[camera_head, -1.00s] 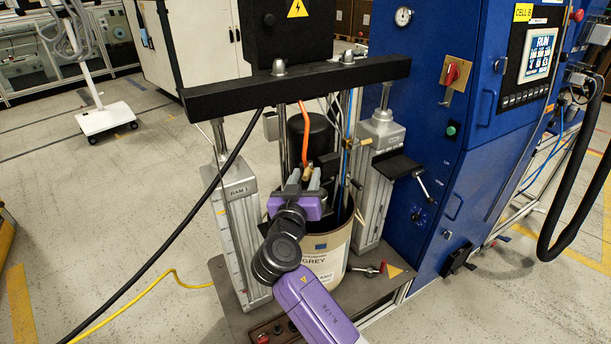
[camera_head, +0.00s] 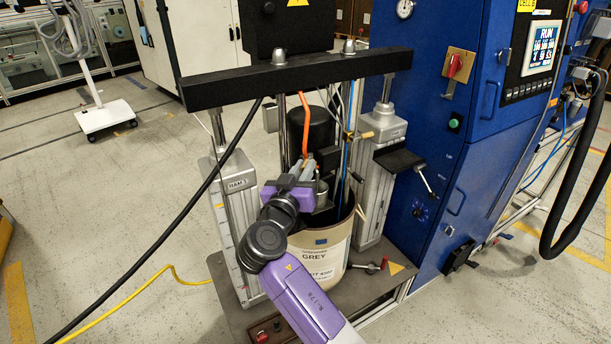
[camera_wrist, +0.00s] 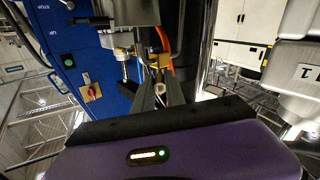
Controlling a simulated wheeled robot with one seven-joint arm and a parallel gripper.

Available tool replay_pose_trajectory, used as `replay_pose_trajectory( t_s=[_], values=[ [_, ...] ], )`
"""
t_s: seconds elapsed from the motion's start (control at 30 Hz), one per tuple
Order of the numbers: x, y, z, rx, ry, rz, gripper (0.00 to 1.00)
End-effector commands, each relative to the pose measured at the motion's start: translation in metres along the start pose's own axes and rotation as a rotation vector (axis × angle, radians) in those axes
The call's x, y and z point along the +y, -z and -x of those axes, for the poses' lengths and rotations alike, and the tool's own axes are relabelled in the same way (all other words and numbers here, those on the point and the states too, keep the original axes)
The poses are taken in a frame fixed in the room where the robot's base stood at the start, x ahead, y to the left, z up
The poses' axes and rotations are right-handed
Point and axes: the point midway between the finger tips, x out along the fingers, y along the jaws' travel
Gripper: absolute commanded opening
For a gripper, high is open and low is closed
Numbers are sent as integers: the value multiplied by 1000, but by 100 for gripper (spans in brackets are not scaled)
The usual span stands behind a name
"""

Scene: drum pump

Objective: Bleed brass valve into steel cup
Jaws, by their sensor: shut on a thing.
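My gripper (camera_head: 307,166) is in front of the pump column, above the drum's left side. In the wrist view its dark fingers (camera_wrist: 160,92) come together on a small brass-coloured piece, which looks like the handle of the brass valve (camera_wrist: 161,61). The valve's body shows just beyond the fingertips, beside an orange hose. In the head view the fingers mostly hide the valve.
The drum (camera_head: 318,262) labelled GREY stands open on the base plate, between two grey ram columns (camera_head: 238,190). A black crossbeam (camera_head: 300,78) spans above. A blue cabinet (camera_head: 450,130) is on the right. A black cable hangs at the left, and a yellow cable lies on the floor.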

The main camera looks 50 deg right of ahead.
Motion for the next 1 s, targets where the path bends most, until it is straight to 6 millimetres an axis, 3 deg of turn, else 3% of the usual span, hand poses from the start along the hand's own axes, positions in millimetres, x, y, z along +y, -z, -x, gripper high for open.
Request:
replay_pose_trajectory(
  t_s=[0.6, 1.0],
  values=[
    [-23, 0, -4, -72, -377, -2, 0],
    [-27, 5, -6, -97, -502, -1, 0]
  ],
)
